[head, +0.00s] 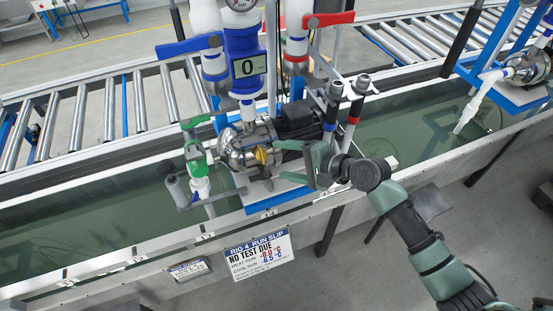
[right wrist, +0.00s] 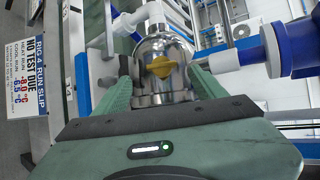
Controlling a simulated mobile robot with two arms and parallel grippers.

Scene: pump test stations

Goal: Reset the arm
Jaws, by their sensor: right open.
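My right gripper (head: 282,160) reaches in from the right over the front of the pump rig in the head view. Its fingers are apart and point left toward the yellow knob (head: 261,155) on the steel pump (head: 236,150). In the right wrist view, the yellow knob (right wrist: 160,67) shows between the two green fingers (right wrist: 160,90), on the front of the round steel housing (right wrist: 165,45). The fingers appear clear of the knob, and nothing is held. My left gripper is not in view.
A blue flow meter (head: 248,67) reading 0 stands above the pump, with blue (head: 188,46) and red (head: 328,19) lever handles nearby. A green-handled valve (head: 196,150) stands left. A water trough (head: 90,215) runs below; a slip sign (head: 259,254) reads "NO TEST DUE". A roller conveyor (head: 105,108) lies behind.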

